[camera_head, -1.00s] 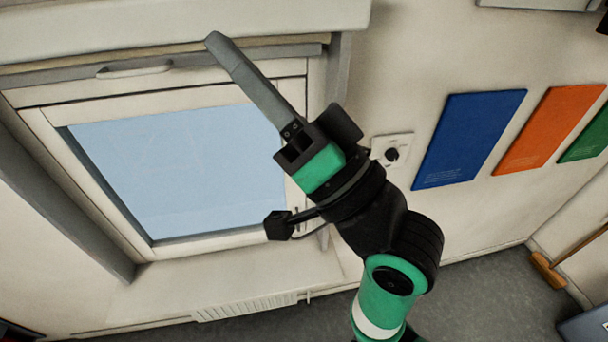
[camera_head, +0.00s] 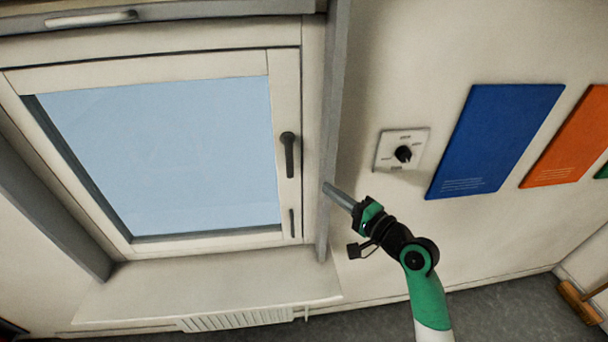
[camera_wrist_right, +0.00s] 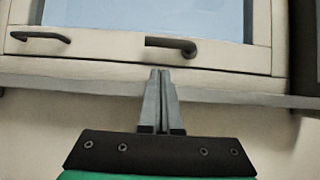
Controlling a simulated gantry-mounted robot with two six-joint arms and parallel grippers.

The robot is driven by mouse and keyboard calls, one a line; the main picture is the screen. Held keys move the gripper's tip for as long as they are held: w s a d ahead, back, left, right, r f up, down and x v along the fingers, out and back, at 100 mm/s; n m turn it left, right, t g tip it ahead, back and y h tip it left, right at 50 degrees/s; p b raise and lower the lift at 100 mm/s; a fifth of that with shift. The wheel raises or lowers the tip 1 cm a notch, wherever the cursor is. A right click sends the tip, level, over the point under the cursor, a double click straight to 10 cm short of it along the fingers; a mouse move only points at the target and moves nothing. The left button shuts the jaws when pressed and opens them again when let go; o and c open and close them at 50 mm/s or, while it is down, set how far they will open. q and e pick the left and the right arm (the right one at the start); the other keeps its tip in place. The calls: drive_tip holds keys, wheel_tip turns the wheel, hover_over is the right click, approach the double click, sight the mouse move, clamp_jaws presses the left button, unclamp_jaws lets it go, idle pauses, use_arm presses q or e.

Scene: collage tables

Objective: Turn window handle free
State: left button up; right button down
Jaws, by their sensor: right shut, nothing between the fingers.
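The dark window handle (camera_head: 288,155) is on the right side of the pale window frame, its lever hanging down. In the right wrist view the handle (camera_wrist_right: 171,45) lies sideways, just above my fingertips. My right gripper (camera_head: 328,187) is shut and empty. In the head view its tips are right of the handle and a little lower, in front of the grey strip beside the window; a gap shows between tips and handle. In the right wrist view the closed tips (camera_wrist_right: 161,72) appear apart from the handle. My left gripper is not in view.
A smaller dark fitting (camera_head: 291,222) is below the handle on the same frame. A switch with a black knob (camera_head: 403,153) and a blue panel (camera_head: 494,140) are on the wall to the right. A sill (camera_head: 205,290) juts out below the window.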

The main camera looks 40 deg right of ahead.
sight(289, 158)
drive_tip(key=w, duration=1)
drive_tip(key=shift+d, duration=0.2)
drive_tip(key=shift+b, duration=0.3)
